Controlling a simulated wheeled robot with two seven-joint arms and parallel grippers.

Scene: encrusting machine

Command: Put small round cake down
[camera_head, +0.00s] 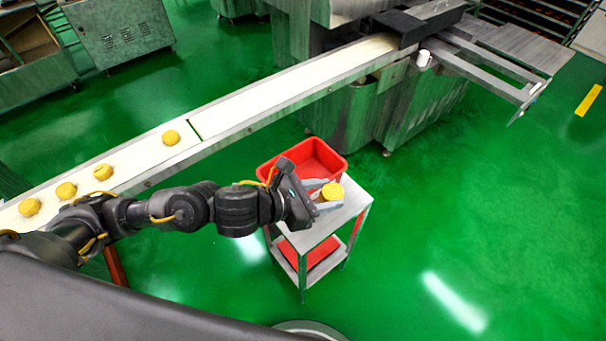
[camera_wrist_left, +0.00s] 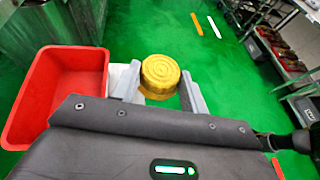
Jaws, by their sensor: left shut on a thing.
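A small round cake (camera_head: 332,191), yellow with ringed markings on top, is between the fingers of my left gripper (camera_head: 322,193). In the left wrist view the cake (camera_wrist_left: 160,74) sits upright between the two grey fingertips (camera_wrist_left: 160,92). The gripper is shut on it. It is over the top of a small metal cart (camera_head: 320,228), beside a red bin (camera_head: 318,158). I cannot tell whether the cake touches the cart top. My right gripper is not in view.
The red bin also shows in the left wrist view (camera_wrist_left: 65,95), left of the gripper, and looks empty. A conveyor belt (camera_head: 250,103) with several yellow cakes (camera_head: 103,172) runs behind my left arm. Green floor right of the cart is clear.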

